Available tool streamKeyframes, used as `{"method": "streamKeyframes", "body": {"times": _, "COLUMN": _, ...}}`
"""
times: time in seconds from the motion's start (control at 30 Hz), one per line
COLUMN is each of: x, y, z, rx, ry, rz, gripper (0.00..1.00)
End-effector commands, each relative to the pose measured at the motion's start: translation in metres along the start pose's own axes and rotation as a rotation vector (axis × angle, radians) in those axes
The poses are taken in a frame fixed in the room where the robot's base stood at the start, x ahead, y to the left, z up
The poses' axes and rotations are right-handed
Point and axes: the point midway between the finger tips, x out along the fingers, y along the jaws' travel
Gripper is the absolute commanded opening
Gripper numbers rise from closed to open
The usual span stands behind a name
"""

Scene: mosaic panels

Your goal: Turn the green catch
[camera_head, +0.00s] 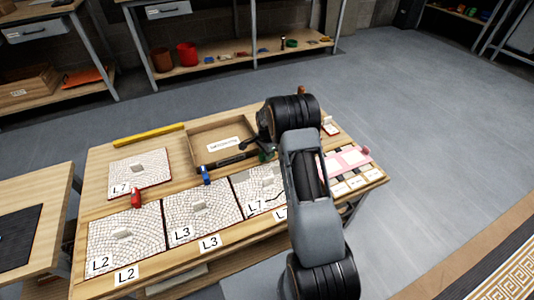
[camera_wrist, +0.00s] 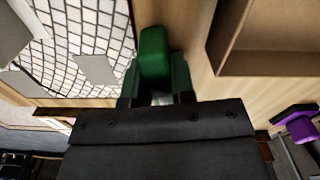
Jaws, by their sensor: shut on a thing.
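The green catch (camera_wrist: 154,58) shows in the wrist view, between the two fingers of my gripper (camera_wrist: 157,85) and held by them. It stands beside a mosaic panel (camera_wrist: 75,50) on the wooden table. In the head view the green catch (camera_head: 266,155) is a small green patch, mostly hidden by my arm. My gripper (camera_head: 264,148) is there at the back edge of the L7 panel (camera_head: 258,185), which my arm partly covers.
A red catch (camera_head: 136,198) and a blue catch (camera_head: 206,175) stand behind panels L2 (camera_head: 110,245) and L3 (camera_head: 195,215). An open wooden box (camera_head: 200,135) lies close behind my gripper. A purple catch (camera_wrist: 301,127) shows at right in the wrist view. A pink piece (camera_head: 347,161) lies right of my arm.

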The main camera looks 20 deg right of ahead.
Motion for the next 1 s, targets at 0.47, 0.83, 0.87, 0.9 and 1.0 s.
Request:
{"method": "streamKeyframes", "body": {"times": 0.47, "x": -0.0005, "y": -0.0005, "z": -0.0002, "rx": 0.174, "ry": 0.001, "rz": -0.002, "gripper": 0.0}}
{"method": "streamKeyframes", "body": {"times": 0.83, "x": -0.0005, "y": -0.0005, "z": -0.0004, "rx": 0.189, "ry": 0.001, "rz": -0.002, "gripper": 0.0}}
{"method": "streamKeyframes", "body": {"times": 0.87, "x": -0.0005, "y": -0.0005, "z": -0.0004, "rx": 0.189, "ry": 0.001, "rz": -0.002, "gripper": 0.0}}
{"method": "streamKeyframes", "body": {"times": 0.9, "x": -0.0005, "y": -0.0005, "z": -0.0004, "rx": 0.189, "ry": 0.001, "rz": -0.002, "gripper": 0.0}}
{"method": "streamKeyframes", "body": {"times": 1.0, "x": -0.0005, "y": -0.0004, "z": -0.0004, "rx": 0.189, "ry": 0.001, "rz": -0.002, "gripper": 0.26}}
